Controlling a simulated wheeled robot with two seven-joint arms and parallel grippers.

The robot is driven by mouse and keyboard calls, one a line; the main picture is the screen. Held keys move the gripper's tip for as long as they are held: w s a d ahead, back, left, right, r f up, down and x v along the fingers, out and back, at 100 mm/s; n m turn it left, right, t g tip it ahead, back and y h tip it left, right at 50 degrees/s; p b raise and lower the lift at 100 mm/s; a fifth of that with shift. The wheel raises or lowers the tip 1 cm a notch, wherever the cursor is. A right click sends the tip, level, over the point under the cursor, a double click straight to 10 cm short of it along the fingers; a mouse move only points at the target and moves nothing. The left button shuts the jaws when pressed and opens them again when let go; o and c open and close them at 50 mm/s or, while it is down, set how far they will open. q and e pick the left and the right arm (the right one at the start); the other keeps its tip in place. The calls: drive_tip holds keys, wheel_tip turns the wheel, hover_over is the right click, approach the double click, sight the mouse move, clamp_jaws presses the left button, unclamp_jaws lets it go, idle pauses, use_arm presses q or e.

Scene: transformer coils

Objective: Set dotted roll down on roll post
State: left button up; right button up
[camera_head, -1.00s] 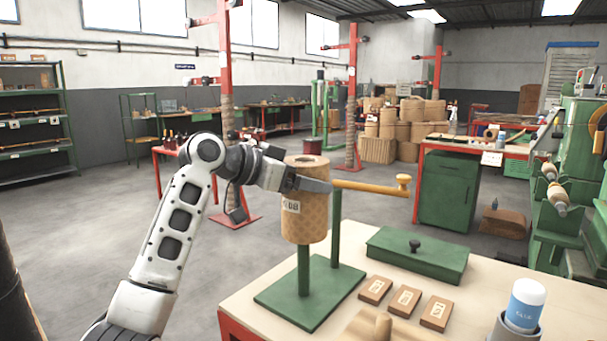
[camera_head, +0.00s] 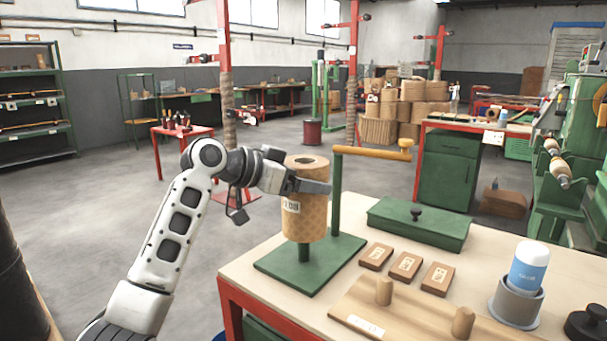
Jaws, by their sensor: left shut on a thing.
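The dotted roll (camera_head: 304,218) is a tan cylinder with a dotted pattern, a white label and a hole in its top. It is upright over the green roll post (camera_head: 303,252), whose lower part shows between the roll and the green base plate (camera_head: 330,262). The roll appears to be around the post, with a short gap above the base. My left gripper (camera_head: 308,186) is shut on the roll near its upper part, coming from the left. The far finger is partly hidden by the roll. My right gripper is not in view.
Beside the roll stands a green upright (camera_head: 337,190) with a wooden arm (camera_head: 372,153) reaching right. A green lidded box (camera_head: 418,222), several wooden blocks (camera_head: 406,266), a pegged board (camera_head: 400,312) and a blue-white bottle (camera_head: 528,268) occupy the table's right side.

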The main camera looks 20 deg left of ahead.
use_arm(q)
drive_tip(key=shift+s+f+b, duration=0.2)
drive_tip(key=shift+f+b, duration=1.05)
drive_tip(key=shift+f, duration=1.2)
drive_tip(key=o, duration=1.5)
drive_tip(key=shift+c, duration=0.2)
drive_tip(key=p+v, duration=0.1)
drive_tip(key=v, duration=1.5)
